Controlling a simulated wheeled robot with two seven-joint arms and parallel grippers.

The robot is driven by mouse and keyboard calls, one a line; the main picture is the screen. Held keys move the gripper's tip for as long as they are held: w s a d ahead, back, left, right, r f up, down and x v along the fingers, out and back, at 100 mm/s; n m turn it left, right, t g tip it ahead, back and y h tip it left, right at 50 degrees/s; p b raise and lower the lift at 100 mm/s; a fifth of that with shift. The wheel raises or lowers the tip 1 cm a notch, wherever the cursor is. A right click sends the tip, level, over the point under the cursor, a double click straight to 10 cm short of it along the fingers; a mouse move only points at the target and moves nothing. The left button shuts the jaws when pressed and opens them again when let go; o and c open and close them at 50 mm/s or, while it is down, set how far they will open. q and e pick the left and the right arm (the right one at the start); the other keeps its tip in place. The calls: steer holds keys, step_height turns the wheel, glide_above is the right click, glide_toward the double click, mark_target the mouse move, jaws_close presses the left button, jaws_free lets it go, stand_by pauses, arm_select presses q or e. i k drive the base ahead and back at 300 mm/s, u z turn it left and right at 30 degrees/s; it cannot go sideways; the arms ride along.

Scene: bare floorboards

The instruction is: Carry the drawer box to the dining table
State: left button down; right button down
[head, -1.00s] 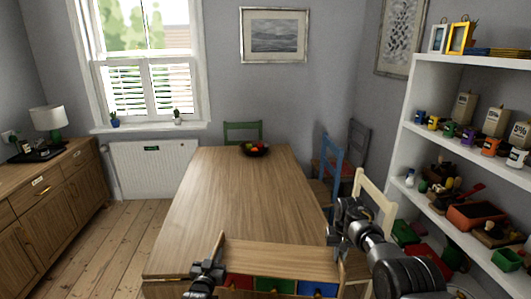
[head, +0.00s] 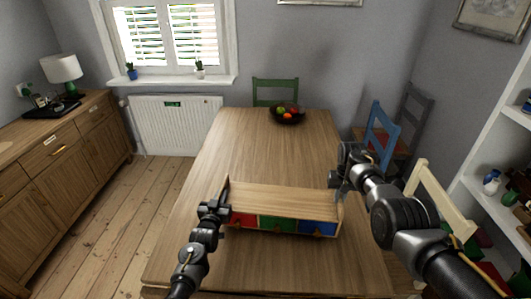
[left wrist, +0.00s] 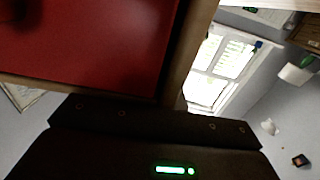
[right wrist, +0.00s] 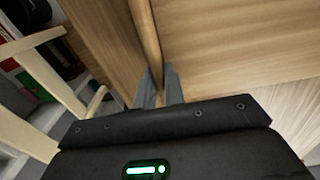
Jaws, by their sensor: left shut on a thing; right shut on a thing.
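The drawer box (head: 280,202) is a wooden box with red, green and blue drawer fronts facing me. In the head view it is over the near half of the dining table (head: 262,150); I cannot tell whether it touches the top. My left gripper (head: 222,207) is shut on its left end, and a red drawer front fills much of the left wrist view (left wrist: 85,45). My right gripper (head: 340,188) is shut on its right end; the right wrist view shows the fingers (right wrist: 160,88) at a wooden panel edge. The left fingertips are hidden in the left wrist view.
A dark fruit bowl (head: 287,117) stands at the table's far end. A green chair (head: 275,91) is behind it. A blue chair (head: 381,130) and a cream chair (head: 440,195) stand along the right side. A sideboard (head: 65,155) is at left. The table's middle is clear.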

mark_target(266, 170)
steer(key=u, duration=0.1)
steer(key=i, duration=1)
steer(key=u, duration=0.05)
